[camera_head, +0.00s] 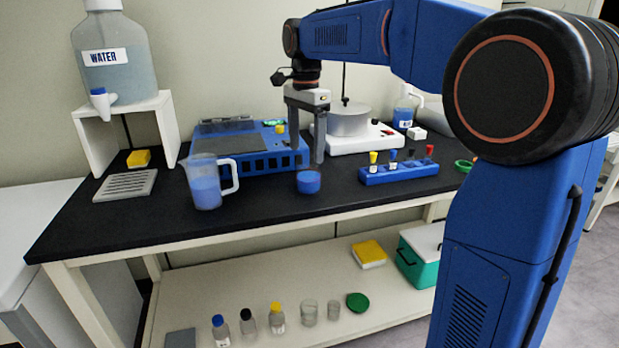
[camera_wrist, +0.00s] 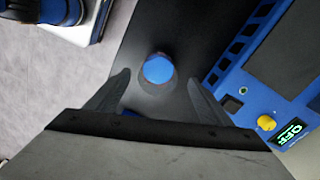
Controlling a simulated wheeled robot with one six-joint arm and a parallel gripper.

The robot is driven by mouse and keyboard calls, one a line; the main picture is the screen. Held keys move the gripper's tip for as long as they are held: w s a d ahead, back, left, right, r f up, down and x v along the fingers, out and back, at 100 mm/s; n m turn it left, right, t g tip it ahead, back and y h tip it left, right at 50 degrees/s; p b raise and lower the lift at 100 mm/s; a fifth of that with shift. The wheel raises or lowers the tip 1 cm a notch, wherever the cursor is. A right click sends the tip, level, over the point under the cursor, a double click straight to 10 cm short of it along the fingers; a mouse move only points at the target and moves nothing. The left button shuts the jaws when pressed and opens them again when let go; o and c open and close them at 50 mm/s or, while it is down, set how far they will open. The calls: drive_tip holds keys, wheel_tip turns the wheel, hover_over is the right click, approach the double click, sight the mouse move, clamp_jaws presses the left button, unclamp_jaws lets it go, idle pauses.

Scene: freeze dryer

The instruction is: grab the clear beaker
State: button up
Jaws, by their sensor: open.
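A small round cup-like vessel (camera_head: 308,182) with blue contents stands upright near the front of the black table; its wall looks clear or bluish, I cannot tell which. In the wrist view this vessel (camera_wrist: 158,69) shows from above, just beyond and between my fingertips. My gripper (camera_head: 305,155) is open, pointing down above and slightly behind it in the head view, with nothing held. Two clear glass vessels, one (camera_head: 309,313) and another (camera_head: 333,310), stand on the lower shelf, far below my gripper.
A jug of blue liquid (camera_head: 205,185) stands to the left. Behind are a blue device (camera_head: 250,150) and a white hotplate with a metal pot (camera_head: 348,122). A blue vial rack (camera_head: 399,172) is to the right. The table's front edge is close to the vessel.

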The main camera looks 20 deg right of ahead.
sight(309, 175)
wheel_tip(309, 175, down, 4)
drive_tip(key=shift+d+f, duration=0.2)
drive_tip(key=shift+f, duration=1.15)
drive_tip(key=shift+d+f, duration=0.15)
drive_tip(key=shift+f, duration=1.15)
drive_tip(key=c, duration=1.3)
